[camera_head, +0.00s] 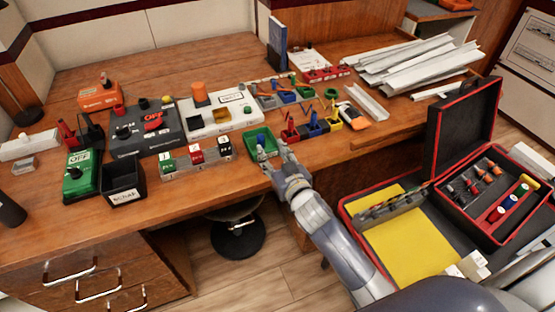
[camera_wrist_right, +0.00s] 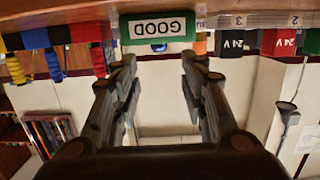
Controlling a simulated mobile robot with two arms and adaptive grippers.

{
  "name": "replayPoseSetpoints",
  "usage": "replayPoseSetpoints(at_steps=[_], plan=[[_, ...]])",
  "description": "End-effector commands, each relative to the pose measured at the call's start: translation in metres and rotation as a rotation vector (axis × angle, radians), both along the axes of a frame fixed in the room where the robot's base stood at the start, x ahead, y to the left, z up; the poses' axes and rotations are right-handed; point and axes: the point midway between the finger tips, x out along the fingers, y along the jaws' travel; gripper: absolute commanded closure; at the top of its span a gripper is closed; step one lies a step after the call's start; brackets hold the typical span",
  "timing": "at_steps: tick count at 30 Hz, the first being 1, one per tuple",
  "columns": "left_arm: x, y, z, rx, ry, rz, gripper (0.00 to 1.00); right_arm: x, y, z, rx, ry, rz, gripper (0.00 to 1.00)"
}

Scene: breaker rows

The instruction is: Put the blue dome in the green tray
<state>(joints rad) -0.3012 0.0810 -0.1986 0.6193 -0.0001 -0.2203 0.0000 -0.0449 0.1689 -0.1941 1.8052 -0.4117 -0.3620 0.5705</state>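The small green tray (camera_head: 251,153) stands at the front edge of the bench, right of the white row of breakers. In the right wrist view its front wall (camera_wrist_right: 186,27) carries an upside-down label "GOOD". A small blue rounded piece (camera_wrist_right: 159,47), which looks like the blue dome, shows at the tray's rim; most of it is hidden by the wall, and it seems to lie inside. My right gripper (camera_head: 279,154) is just in front of the tray, at its right corner. In the wrist view its fingers (camera_wrist_right: 157,72) are apart with nothing between them. My left gripper is out of view.
Left of the tray stand breakers (camera_head: 197,158) and a black bin (camera_head: 124,183) labelled "SCRAP". Right of it are small coloured bins (camera_head: 313,127) with tools. An open black case (camera_head: 346,204) with a yellow mat is at the lower right.

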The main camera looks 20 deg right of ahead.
Motion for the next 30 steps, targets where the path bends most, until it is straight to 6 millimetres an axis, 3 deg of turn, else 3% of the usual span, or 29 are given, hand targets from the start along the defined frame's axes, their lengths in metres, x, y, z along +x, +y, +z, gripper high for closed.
replayPoseSetpoints(at_steps=[7, 26, 30], plan=[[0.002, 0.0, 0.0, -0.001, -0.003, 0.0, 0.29, -0.029, -0.001, 0.004, 0.0, 0.0, 0.0, 0.6], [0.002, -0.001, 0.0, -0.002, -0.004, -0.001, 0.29, -0.035, -0.001, 0.005, 0.0, 0.003, -0.002, 0.6], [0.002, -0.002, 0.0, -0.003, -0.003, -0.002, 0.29, -0.049, -0.008, -0.008, -0.008, 0.076, -0.031, 0.6]])
